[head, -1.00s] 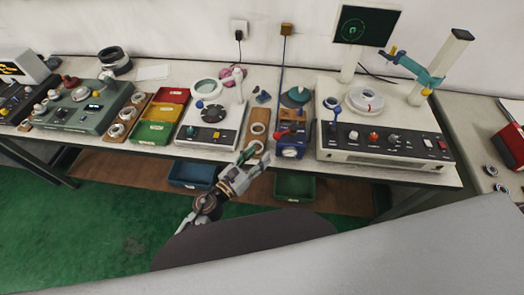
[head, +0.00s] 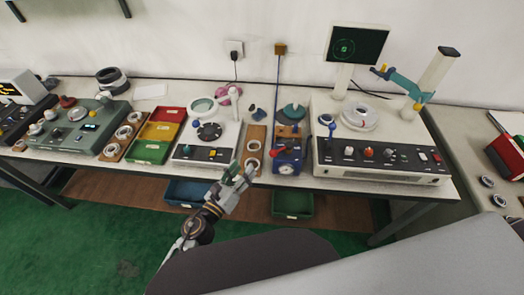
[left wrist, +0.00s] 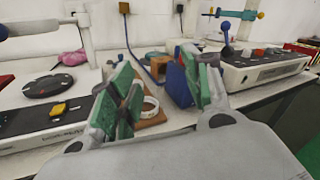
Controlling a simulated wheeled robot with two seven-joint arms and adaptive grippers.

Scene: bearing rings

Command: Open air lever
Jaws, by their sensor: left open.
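The air lever appears to be the red-handled lever (head: 279,151) on the front of a blue unit (head: 287,162) in the middle of the bench. A gauge sits low on the unit's front. My left gripper (head: 243,172) is open and empty, left of the blue unit at the bench's front edge, apart from the lever. In the left wrist view its green-padded fingers (left wrist: 163,92) stand wide apart. The blue unit (left wrist: 177,86) shows there between them, partly hidden by the right finger. My right gripper is out of view.
A wooden board with rings (head: 254,146) lies just left of the blue unit. A white device with a dark disc (head: 208,133) is left of it. A white control box (head: 380,165) stands close on the right. Bins (head: 158,133) are farther left.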

